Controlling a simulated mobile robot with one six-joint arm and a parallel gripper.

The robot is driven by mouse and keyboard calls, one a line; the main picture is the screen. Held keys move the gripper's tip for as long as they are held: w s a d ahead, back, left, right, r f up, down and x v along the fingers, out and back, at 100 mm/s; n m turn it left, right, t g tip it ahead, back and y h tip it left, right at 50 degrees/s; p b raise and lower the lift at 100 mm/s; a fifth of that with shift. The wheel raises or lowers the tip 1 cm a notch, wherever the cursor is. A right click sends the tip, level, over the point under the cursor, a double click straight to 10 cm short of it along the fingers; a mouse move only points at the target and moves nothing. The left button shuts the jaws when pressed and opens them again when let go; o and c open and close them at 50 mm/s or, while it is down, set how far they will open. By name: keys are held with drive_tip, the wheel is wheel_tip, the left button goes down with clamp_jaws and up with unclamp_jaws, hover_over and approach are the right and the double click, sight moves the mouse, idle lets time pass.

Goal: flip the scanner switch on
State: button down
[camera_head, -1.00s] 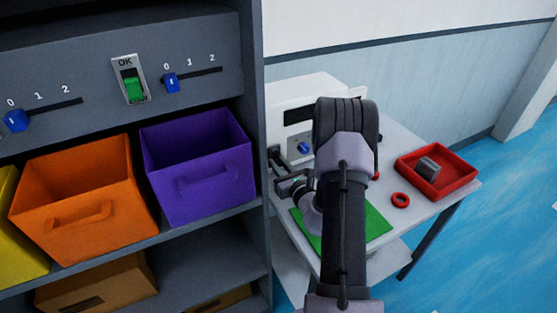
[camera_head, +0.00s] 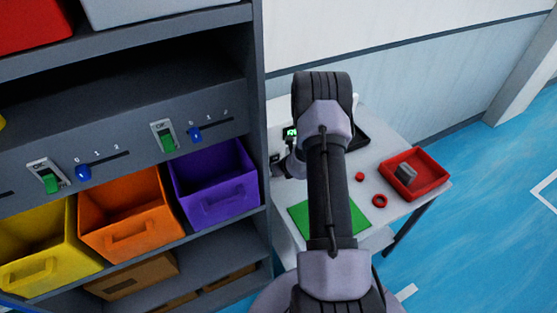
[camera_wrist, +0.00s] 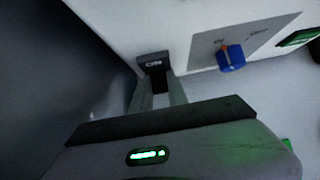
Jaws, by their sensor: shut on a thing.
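The white machine (camera_wrist: 200,30) fills the upper part of the wrist view; in the head view my arm hides most of it. A dark block (camera_wrist: 152,60) with small unreadable marks sits at the machine's left edge in the wrist view. My gripper (camera_wrist: 158,82) is shut on a dark piece at this block, with its two fingers close together. The held piece is mostly hidden. A blue knob (camera_wrist: 231,58) on a grey plate (camera_wrist: 262,38) is right of the fingers, apart from them. In the head view my gripper is at the machine's left end, largely hidden.
A green mat (camera_head: 300,220), a red ring (camera_head: 379,201) and a red tray (camera_head: 432,184) with a grey block (camera_head: 406,173) are on the table. A shelf (camera_head: 255,90) with coloured bins stands close on the left. Blue floor is open at the right.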

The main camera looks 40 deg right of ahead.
drive_tip(key=shift+w+r+g+p, duration=0.1)
drive_tip(key=shift+r+g+p, duration=0.15)
drive_tip(key=shift+g+p, duration=0.4)
drive_tip(key=shift+f+p, duration=0.1)
drive_tip(key=shift+p, duration=0.2)
drive_tip(key=c, duration=1.3)
unclamp_jaws()
drive_tip(key=v, duration=0.5)
drive_tip(key=p+v, duration=0.1)
drive_tip(key=v, duration=0.5)
drive_tip(key=p+v, duration=0.1)
drive_tip(key=v, duration=0.5)
drive_tip(key=shift+d+r, duration=0.25)
drive_tip(key=shift+d, duration=0.05)
